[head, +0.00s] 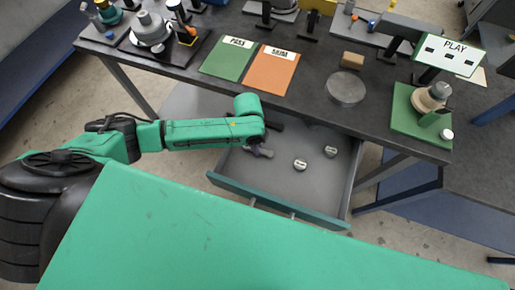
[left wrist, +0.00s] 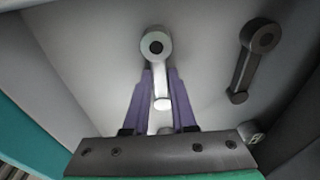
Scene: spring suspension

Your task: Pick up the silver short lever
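In the left wrist view the silver short lever (left wrist: 154,45) has a round eye at its top, and its arm runs down between the two purple fingers of my left gripper (left wrist: 159,78). The fingertips lie close on both sides of it. I cannot tell whether they touch it. In the head view my left gripper (head: 259,152) is low inside the open drawer, and the silver lever cannot be made out there. A dark lever (left wrist: 258,45) lies to the right of the gripper in the left wrist view. My right gripper is not in view.
The open drawer (head: 235,192) holds two small silver parts, one nearer (head: 300,165) and one farther right (head: 331,151). The dark table (head: 310,75) above carries a green card (head: 228,62), an orange card (head: 271,72) and a green plate (head: 405,112). The drawer's right half has free floor.

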